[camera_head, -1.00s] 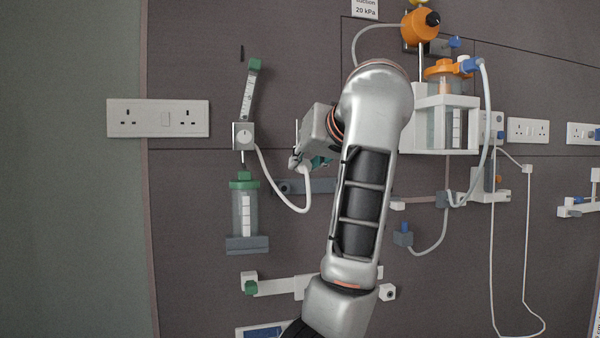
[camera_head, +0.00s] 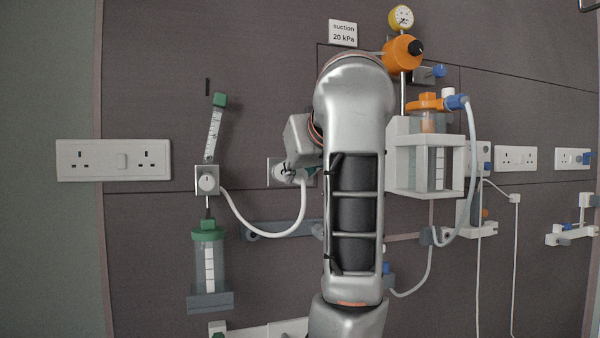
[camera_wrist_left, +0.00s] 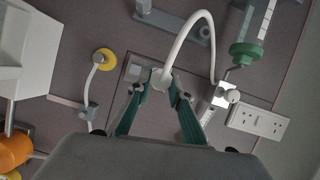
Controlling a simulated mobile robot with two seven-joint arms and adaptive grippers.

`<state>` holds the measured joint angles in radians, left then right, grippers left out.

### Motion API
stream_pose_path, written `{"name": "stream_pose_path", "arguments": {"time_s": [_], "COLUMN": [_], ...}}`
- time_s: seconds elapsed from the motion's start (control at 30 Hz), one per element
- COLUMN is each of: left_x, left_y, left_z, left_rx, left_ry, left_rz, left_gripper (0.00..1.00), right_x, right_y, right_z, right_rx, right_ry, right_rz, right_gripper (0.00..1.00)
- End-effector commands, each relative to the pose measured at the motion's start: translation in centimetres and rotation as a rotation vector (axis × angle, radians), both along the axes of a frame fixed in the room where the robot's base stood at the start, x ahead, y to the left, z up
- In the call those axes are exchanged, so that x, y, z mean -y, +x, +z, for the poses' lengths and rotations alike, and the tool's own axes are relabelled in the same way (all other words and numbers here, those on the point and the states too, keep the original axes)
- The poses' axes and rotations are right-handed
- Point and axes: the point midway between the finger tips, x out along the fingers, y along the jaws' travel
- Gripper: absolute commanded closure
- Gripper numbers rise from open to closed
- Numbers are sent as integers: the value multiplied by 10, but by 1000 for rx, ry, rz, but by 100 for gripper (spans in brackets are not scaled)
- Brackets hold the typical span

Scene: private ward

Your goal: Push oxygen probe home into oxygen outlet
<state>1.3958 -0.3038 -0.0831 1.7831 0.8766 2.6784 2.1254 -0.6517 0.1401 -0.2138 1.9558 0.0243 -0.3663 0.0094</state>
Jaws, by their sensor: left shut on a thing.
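My left gripper (camera_head: 291,172) is shut on the white oxygen probe, with the probe (camera_wrist_left: 161,79) between its green fingers (camera_wrist_left: 160,112) in the left wrist view. A white hose (camera_head: 262,232) runs from the probe in a loop to the flowmeter (camera_head: 207,180) on the left. A pale square wall plate, apparently the oxygen outlet (camera_head: 273,180), is right behind the gripper and partly hidden. It seems to show beside the probe in the wrist view (camera_wrist_left: 136,68). I cannot tell whether the probe tip is inside it. My right gripper is not in view.
A humidifier bottle (camera_head: 209,262) hangs below the flowmeter. A socket panel (camera_head: 113,160) is at the left. The orange suction regulator (camera_head: 402,52) and a white canister holder (camera_head: 402,165) stand right of my arm. A grey rail (camera_head: 262,230) runs below the gripper.

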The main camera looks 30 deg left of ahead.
Motion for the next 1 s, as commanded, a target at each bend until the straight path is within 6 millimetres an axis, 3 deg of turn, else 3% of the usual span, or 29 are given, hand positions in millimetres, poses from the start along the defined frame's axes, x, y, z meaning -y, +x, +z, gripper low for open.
{"name": "stream_pose_path", "arguments": {"time_s": [0.6,1.0], "left_x": [-36,-43], "left_y": [30,36], "left_z": [1,0], "left_rx": [1,0], "left_ry": [3,1], "left_rz": [3,0], "left_gripper": [100,100], "right_x": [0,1], "right_y": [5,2], "right_z": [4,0], "right_rx": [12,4], "right_ry": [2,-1], "right_rz": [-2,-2], "right_gripper": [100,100]}}
